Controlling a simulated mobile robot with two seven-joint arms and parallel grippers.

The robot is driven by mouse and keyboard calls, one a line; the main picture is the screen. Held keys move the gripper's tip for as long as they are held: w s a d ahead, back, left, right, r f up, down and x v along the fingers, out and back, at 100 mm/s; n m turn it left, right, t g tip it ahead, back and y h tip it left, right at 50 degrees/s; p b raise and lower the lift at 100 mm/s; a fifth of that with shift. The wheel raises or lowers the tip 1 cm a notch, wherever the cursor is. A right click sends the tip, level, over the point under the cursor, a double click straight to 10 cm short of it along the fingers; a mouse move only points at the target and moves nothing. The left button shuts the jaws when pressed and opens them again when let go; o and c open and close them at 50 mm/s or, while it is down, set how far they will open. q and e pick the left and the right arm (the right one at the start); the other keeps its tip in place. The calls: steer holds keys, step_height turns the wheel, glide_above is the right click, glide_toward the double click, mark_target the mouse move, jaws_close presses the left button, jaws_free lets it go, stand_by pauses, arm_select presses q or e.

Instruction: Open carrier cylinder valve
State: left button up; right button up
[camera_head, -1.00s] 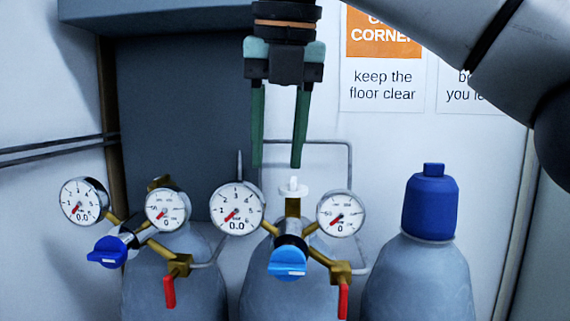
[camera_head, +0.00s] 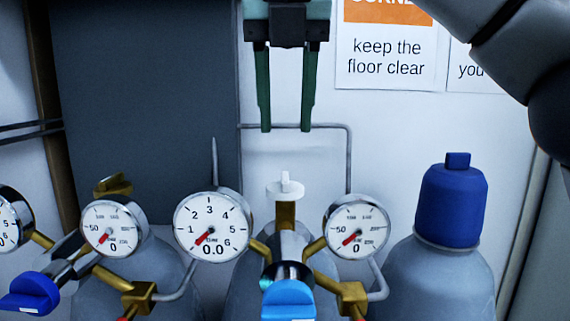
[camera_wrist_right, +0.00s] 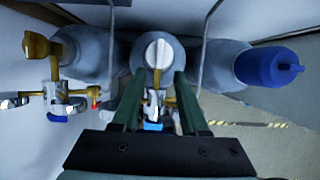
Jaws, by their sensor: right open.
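The middle gas cylinder (camera_head: 240,297) carries a brass regulator with two gauges and a light blue knob (camera_head: 288,299). A white valve handle (camera_head: 285,187) sits on top of its brass stem. My right gripper (camera_head: 286,129) points down above the white handle, fingers open and empty, apart from it. In the right wrist view the white handle (camera_wrist_right: 159,53) shows beyond and between the open fingers (camera_wrist_right: 155,80). Both gauges, the left one (camera_head: 213,228) and the right one (camera_head: 356,228), read about zero. My left gripper is not in view.
A left cylinder has its own regulator, with a dark blue knob (camera_head: 30,293) and a brass valve top (camera_head: 113,185). A blue-capped cylinder (camera_head: 452,205) stands at the right. A grey pipe (camera_head: 349,160) runs along the wall behind the gripper.

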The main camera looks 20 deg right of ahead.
mark_target(285, 177)
steer(key=x, duration=0.8)
steer(key=shift+w+d+f, duration=0.1)
jaws_close()
stand_by(0.4)
